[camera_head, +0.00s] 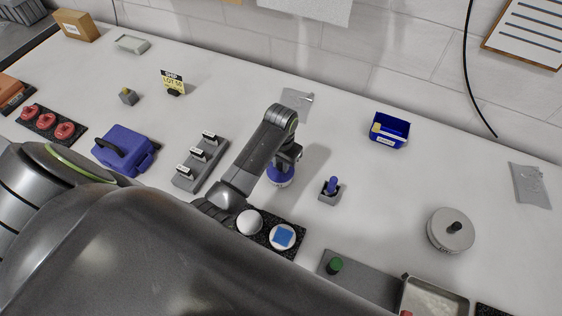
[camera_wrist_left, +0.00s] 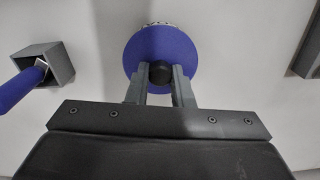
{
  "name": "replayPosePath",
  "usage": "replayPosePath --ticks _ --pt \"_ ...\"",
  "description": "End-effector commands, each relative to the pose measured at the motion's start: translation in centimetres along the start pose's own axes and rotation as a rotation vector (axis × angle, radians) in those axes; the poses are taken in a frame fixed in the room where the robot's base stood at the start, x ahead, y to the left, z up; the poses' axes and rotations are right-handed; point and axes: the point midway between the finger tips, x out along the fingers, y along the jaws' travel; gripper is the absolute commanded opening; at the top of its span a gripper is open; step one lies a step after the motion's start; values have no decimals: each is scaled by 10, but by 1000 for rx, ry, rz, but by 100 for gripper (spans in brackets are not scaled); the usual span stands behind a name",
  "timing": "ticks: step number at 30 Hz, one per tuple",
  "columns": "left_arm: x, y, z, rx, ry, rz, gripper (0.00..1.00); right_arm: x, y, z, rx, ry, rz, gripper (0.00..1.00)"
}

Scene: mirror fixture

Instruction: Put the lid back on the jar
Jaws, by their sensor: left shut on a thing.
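My left gripper (camera_head: 284,160) reaches down over the middle of the table and is shut on the black knob of a round blue lid (camera_head: 279,176). In the left wrist view the fingertips (camera_wrist_left: 160,76) close on both sides of the knob, with the blue disc (camera_wrist_left: 160,50) spread out below them. A pale, speckled edge shows just past the disc's far side, perhaps the jar's rim. The lid hides most of what is under it, so I cannot tell whether it is seated. My right gripper is not in view.
A grey holder with a blue peg (camera_head: 332,188) stands close to the right of the lid. A grey block with labelled slots (camera_head: 200,163) is on the left. A blue bin (camera_head: 389,130) and a round grey pot with a black knob (camera_head: 450,231) are farther right.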

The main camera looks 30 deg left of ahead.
Motion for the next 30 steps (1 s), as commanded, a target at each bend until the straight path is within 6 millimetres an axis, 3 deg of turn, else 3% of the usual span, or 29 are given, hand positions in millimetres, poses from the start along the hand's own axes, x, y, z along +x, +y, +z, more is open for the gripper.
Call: replayPosePath --ticks 6,7,12,18,24,30 --pt "0 0 0 0 0 0 0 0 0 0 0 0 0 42" --pt "0 0 0 0 0 0 22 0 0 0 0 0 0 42" --pt "0 0 0 0 0 0 44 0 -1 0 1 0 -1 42" --pt "0 0 0 0 0 0 46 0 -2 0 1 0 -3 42" --pt "0 0 0 0 0 0 68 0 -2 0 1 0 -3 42" --pt "0 0 0 0 0 0 68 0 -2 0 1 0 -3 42"
